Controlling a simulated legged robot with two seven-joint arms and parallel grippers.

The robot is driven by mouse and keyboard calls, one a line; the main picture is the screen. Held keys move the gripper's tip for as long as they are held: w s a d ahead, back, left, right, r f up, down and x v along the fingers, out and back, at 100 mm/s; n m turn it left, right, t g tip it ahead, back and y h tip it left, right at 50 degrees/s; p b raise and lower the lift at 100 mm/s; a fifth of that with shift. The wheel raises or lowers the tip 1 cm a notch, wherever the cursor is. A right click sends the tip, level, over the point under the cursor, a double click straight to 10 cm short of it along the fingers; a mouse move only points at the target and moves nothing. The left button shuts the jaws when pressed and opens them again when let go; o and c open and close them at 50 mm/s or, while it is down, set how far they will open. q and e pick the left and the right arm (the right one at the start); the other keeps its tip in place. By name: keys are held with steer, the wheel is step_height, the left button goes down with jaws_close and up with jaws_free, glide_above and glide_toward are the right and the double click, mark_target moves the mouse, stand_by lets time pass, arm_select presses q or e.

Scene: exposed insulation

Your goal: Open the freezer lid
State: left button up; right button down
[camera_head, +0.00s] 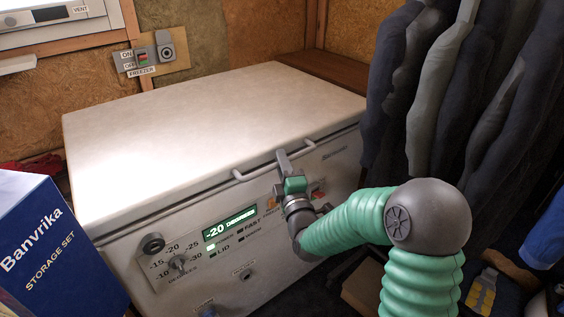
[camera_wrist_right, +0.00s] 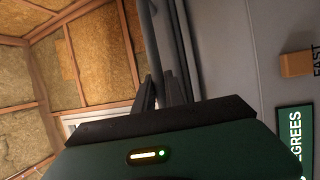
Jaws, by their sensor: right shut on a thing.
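The white chest freezer's lid (camera_head: 210,125) lies flat and looks closed in the head view. A bar handle (camera_head: 247,173) runs along its front edge. My right gripper (camera_head: 284,161) is at the middle of this handle, shut on it. In the right wrist view the dark fingers (camera_wrist_right: 162,92) meet at the grey handle bar (camera_wrist_right: 151,45), and their tips are partly hidden. The front panel (camera_head: 200,262) has a green display (camera_head: 230,224) reading -20, a dial (camera_head: 178,263) and a round lock-like part (camera_head: 153,243). My left gripper is not in view.
A blue storage-set box (camera_head: 40,245) stands at the freezer's left. Dark clothes (camera_head: 425,90) hang close at its right. A wall switch panel (camera_head: 150,55) marked FREEZER is behind. The lid's top is clear.

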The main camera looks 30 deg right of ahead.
steer(key=shift+s+d, duration=0.1)
steer(key=shift+d, duration=0.15)
